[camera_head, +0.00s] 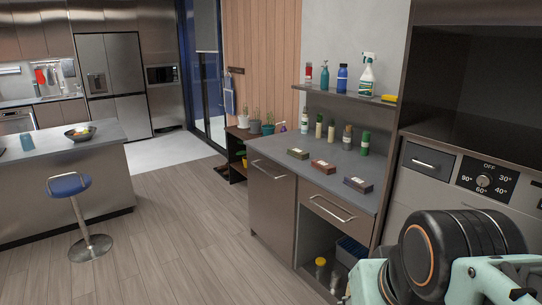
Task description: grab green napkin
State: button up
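I cannot make out a thing that is clearly a green napkin. Three small flat boxes or packs lie in a slanting row on the grey counter (340,152): a dark one with a pale olive top (298,153), a reddish-brown one (322,165) and a dark brown one (358,184). They are too small to tell whether they hold napkins. My arm shows at the lower right as black and mint-green links, apart from the counter things. My gripper's fingers are not in view.
Several bottles stand at the counter's back, among them a green one (365,143). A shelf (345,94) above holds bottles, a spray bottle (367,75) and a yellow sponge (388,98). A blue stool (70,186) stands by the island at left. The wooden floor between is clear.

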aim_at(300, 154)
jog(key=z, duration=0.35)
jog(key=i+j+z, duration=0.15)
jog(key=i+z, duration=0.2)
jog(key=i+j+z, duration=0.25)
jog(key=z, duration=0.15)
jog(key=i+j+z, duration=0.3)
jog(key=i+j, duration=0.15)
jog(key=j, duration=0.25)
jog(key=i+j, duration=0.2)
jog(key=j, duration=0.15)
jog(key=i+j, duration=0.25)
jog(key=j, duration=0.15)
jog(key=i+j+z, duration=0.1)
jog(key=j, duration=0.25)
jog(key=i+j, duration=0.5)
jog(key=j, duration=0.3)
jog(key=i+j+z, duration=0.1)
jog(key=i+j, duration=0.3)
jog(key=j, duration=0.35)
